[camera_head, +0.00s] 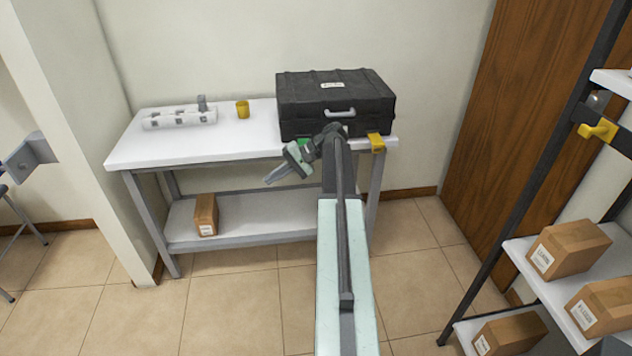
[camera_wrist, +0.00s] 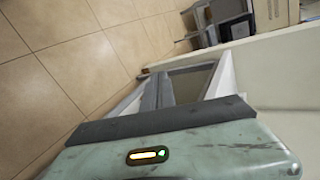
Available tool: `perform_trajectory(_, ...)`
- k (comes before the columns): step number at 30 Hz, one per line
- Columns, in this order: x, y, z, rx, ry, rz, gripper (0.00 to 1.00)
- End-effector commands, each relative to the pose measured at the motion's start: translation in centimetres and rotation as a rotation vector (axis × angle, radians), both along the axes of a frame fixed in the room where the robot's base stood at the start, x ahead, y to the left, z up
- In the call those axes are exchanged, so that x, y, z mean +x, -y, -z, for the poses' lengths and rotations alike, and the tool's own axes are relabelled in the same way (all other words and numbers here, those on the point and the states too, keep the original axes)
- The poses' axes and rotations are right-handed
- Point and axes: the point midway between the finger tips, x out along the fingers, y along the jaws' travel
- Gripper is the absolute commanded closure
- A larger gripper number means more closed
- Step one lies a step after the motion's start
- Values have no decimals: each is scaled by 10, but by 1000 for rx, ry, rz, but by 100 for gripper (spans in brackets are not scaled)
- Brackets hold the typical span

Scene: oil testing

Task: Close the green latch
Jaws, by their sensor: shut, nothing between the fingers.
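A black case (camera_head: 310,103) with a grey handle stands closed-lidded at the right end of the white table (camera_head: 140,152). The green latch (camera_head: 304,142) shows as a small green patch low on the case's front left, mostly hidden behind my wrist, so its position cannot be told. A yellow latch (camera_head: 376,142) sticks out at the case's front right. My gripper (camera_head: 270,179) is shut and empty, in front of the table's edge, pointing down and left, below and left of the green latch. In the wrist view, its grey fingers (camera_wrist: 158,95) extend from the pale green body; no latch shows there.
A yellow cup (camera_head: 242,109) and a white rack (camera_head: 180,119) stand on the table's left half. A cardboard box (camera_head: 206,215) sits on the lower shelf. A metal rack with several boxes (camera_head: 569,248) stands at the right. The table's middle front is clear.

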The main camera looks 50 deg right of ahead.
Motion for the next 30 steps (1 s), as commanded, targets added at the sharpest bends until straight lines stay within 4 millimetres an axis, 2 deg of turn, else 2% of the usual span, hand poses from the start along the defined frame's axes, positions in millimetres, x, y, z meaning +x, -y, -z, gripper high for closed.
perform_trajectory(1, -19, 71, 27, 69, 62, 87, 100)
perform_trajectory(2, -33, 103, 27, 108, 104, 131, 100)
perform_trajectory(3, -55, 144, 25, 155, 160, 183, 100)
perform_trajectory(6, -109, 219, 16, 235, 279, 280, 100)
perform_trajectory(9, -150, 262, 7, 277, 359, 335, 100)
perform_trajectory(12, -175, 284, 1, 297, 405, 365, 100)
perform_trajectory(15, -184, 292, -3, 304, 422, 375, 100)
perform_trajectory(25, -182, 289, -5, 304, 422, 375, 100)
perform_trajectory(30, -163, 277, -3, 304, 421, 372, 100)
